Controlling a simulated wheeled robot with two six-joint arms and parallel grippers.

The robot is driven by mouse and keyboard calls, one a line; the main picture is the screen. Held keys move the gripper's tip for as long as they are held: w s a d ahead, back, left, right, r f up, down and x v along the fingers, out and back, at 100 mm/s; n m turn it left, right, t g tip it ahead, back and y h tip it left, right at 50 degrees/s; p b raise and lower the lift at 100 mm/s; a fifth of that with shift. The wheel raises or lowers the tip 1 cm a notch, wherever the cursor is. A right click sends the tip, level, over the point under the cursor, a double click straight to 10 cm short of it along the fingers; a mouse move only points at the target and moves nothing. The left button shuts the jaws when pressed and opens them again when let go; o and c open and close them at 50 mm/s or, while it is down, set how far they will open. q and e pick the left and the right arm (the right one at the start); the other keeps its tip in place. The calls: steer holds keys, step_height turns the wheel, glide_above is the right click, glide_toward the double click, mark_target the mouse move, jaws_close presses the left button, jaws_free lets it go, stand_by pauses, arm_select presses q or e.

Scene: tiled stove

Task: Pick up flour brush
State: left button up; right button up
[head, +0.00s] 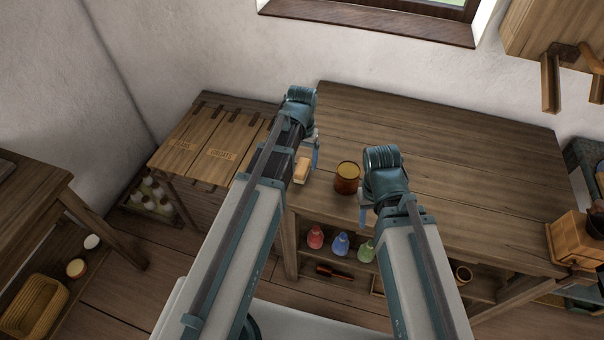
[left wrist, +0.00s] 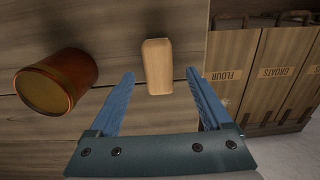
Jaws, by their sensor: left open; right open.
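The flour brush looks like a light wooden block (head: 302,171) on the left part of the wooden worktable, partly hidden by my left arm. In the left wrist view the flour brush (left wrist: 157,66) lies between and just beyond the fingertips; I see no bristles. My left gripper (head: 309,158) is open above it, and in the left wrist view both blue fingers (left wrist: 159,76) are apart, with a gap on each side of the block. My right gripper (head: 366,207) is open near the table's front edge, its fingers mostly hidden by its own wrist.
A brown jar (head: 347,178) with a yellowish top stands right of the brush. Wooden bins (head: 225,152), labelled flour and groats, adjoin the table's left end. Red, blue and green bottles (head: 340,244) stand on the shelf below. The worktable's back and right (head: 470,165) are clear.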

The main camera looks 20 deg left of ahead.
mark_target(302, 166)
arm_select(q)
step_height(302, 166, down, 3)
steer(key=shift+s+f+b, duration=0.1)
steer(key=shift+f+b, duration=0.1)
steer(key=shift+b, duration=1)
steer(key=shift+r, duration=0.1)
jaws_close()
